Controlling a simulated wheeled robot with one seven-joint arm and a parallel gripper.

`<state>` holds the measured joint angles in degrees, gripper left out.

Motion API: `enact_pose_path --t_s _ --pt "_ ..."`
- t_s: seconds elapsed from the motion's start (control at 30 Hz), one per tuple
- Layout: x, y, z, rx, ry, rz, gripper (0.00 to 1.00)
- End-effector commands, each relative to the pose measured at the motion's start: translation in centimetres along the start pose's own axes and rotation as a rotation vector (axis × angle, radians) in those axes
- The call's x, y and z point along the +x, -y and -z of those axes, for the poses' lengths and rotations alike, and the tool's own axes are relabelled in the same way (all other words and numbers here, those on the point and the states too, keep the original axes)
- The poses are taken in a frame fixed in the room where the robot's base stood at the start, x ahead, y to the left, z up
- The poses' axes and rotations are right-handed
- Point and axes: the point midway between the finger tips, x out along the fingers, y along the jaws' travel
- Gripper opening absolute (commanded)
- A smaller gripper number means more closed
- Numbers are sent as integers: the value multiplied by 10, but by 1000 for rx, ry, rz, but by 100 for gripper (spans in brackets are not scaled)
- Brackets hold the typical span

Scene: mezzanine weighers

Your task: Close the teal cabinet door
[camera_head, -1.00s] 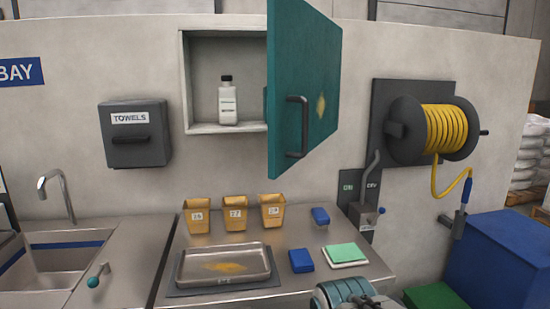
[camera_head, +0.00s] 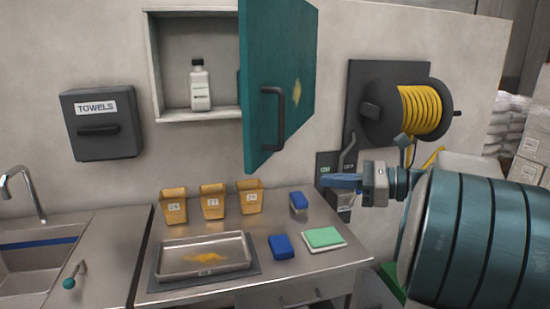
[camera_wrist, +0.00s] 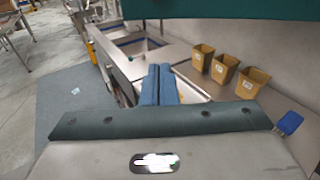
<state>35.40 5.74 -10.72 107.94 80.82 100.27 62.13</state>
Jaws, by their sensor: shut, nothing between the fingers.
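The teal cabinet door (camera_head: 274,75) stands wide open, swung out from the right side of the wall cabinet (camera_head: 152,70). Its dark bar handle (camera_head: 275,117) is on the door's lower part, and a yellow smear marks the face to the right of it. A white bottle with a dark cap (camera_head: 200,88) stands inside the cabinet. My gripper (camera_head: 326,182) is shut and empty, to the right of and below the door, apart from it. In the wrist view, my gripper's blue fingers (camera_wrist: 159,72) are together, and the teal door (camera_wrist: 230,9) fills the top edge.
Below is a steel counter (camera_head: 140,270) with several yellow tubs (camera_head: 212,202), a tray (camera_head: 162,264), blue blocks (camera_head: 283,247) and a green pad (camera_head: 324,237). A hose reel (camera_head: 385,105) is on the wall at right. A towel dispenser (camera_head: 103,145) and sink (camera_head: 35,265) are at left.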

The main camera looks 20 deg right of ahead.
Motion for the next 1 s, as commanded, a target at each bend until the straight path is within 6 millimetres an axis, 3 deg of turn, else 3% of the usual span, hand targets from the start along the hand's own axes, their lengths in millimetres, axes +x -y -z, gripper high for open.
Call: enact_pose_path --t_s 0.1,0.27,0.7,1.0 --pt "-17 14 -12 40 69 31 0" --pt "-11 18 -18 51 94 37 0" --pt "76 20 -26 52 91 35 0" --pt "114 22 -29 51 91 37 0"
